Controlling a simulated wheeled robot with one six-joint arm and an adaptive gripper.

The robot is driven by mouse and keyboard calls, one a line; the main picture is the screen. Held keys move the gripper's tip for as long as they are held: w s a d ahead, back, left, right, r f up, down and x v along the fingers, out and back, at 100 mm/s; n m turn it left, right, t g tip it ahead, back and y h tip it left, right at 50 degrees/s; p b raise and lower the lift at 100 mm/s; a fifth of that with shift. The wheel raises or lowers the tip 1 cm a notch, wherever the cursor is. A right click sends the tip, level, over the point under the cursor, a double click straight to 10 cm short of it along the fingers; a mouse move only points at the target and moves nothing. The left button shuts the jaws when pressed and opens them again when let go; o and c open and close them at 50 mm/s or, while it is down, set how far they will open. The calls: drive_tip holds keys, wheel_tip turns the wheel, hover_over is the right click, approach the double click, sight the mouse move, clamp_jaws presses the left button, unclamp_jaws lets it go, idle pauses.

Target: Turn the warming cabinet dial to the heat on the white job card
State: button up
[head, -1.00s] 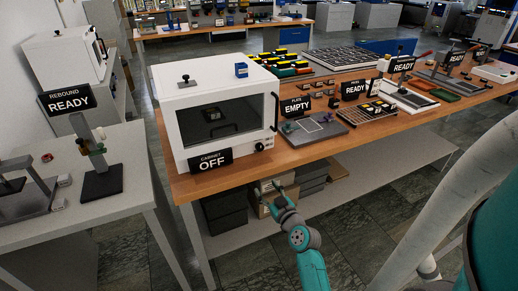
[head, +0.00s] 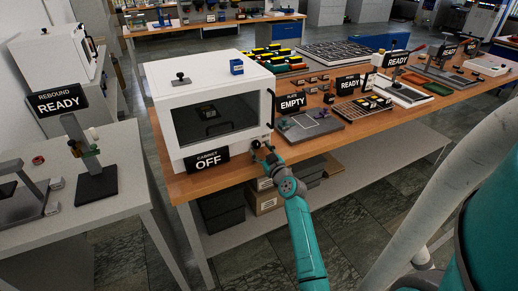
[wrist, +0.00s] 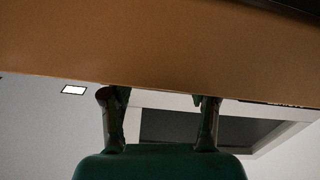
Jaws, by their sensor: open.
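The warming cabinet (head: 165,107) is a white box with a dark window on the left end of the wooden bench. In the wrist view, my gripper's fingers (wrist: 160,105) are apart with nothing visibly held. I cannot make out the white job card or the dial's setting.
The wooden bench (head: 226,176) runs to the right with signs, trays and small parts. A black door handle (head: 271,108) stands out above the dial. A grey table (head: 103,215) is at left.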

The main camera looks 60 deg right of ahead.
drive_tip(key=shift+x, duration=0.85)
clamp_jaws()
